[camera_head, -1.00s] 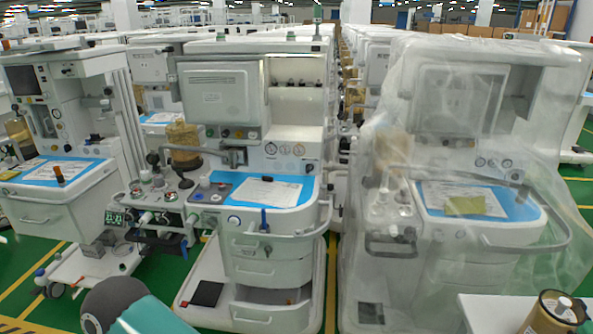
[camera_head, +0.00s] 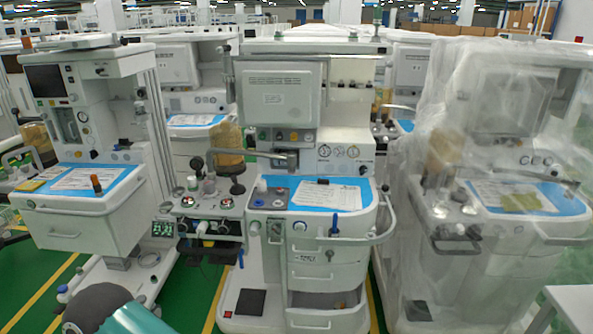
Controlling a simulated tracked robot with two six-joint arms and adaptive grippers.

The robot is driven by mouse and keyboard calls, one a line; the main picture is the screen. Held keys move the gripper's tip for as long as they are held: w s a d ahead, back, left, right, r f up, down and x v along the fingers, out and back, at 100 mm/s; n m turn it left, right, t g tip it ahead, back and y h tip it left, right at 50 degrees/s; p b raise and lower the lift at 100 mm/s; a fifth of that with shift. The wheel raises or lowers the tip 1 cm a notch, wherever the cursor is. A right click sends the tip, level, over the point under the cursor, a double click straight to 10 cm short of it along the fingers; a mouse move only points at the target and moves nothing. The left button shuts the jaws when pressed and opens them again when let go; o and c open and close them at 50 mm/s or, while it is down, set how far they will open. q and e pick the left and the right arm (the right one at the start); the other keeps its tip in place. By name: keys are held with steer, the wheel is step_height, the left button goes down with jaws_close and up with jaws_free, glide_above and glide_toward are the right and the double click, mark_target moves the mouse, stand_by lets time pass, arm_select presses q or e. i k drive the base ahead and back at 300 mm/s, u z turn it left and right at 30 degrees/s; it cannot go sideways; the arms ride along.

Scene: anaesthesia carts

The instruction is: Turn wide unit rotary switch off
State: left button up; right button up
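Three anaesthesia carts stand ahead: a left cart (camera_head: 80,215), a middle cart (camera_head: 325,250) and a right cart (camera_head: 455,290) under clear plastic. I cannot tell for certain which is the wide unit. A dark and teal rounded part, seemingly of my arm, shows at the bottom left. Neither gripper is in view.
A block of gauges and knobs (camera_head: 207,228) juts from the middle cart's left side. A rail (camera_head: 386,226) curves around its right front. A white table corner (camera_head: 572,306) is at the bottom right.

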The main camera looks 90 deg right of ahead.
mark_target(362, 169)
steer(key=u, duration=0.3)
steer(key=i, duration=0.5)
steer(key=z, duration=1.75)
steer(key=i, duration=0.15)
steer(key=z, duration=1.45)
steer(key=k, duration=0.45)
steer(key=z, duration=0.45)
steer(key=i, duration=1.5)
steer(key=u, duration=0.35)
